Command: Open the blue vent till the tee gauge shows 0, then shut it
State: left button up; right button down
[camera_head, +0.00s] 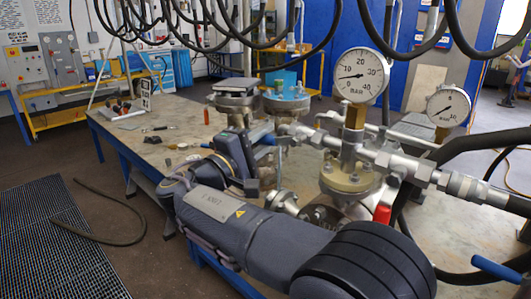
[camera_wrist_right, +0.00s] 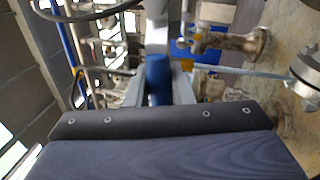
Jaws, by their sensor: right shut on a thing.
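My right arm reaches in from the lower right in the head view. Its gripper (camera_head: 262,140) is shut on a blue handle (camera_head: 262,131) at the left end of the pipe fittings. In the right wrist view the blue handle (camera_wrist_right: 158,80) stands between the fingers, which are partly hidden. A large gauge (camera_head: 361,76) marked 0 to 40 bar stands above the tee; its needle points left, a little below 10. A smaller gauge (camera_head: 448,106) stands to its right; its exact reading is unclear. My left gripper is not in view.
A red handle (camera_head: 382,214) hangs below the fittings, and another blue lever (camera_head: 496,268) is at the lower right. Flanged vessels (camera_head: 236,97) stand behind the gripper. Black hoses hang overhead. The bench's left part (camera_head: 135,135) has small loose items.

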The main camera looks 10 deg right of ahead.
jog(key=shift+r+m+b, duration=0.35)
jog(key=shift+r+m, duration=0.05)
jog(key=shift+m, duration=0.5)
jog(key=shift+r, duration=0.1)
jog(key=c, duration=1.3)
grip_release()
jog(key=v, duration=0.7)
jog(key=shift+s+a, duration=0.1)
jog(key=shift+a, duration=0.3)
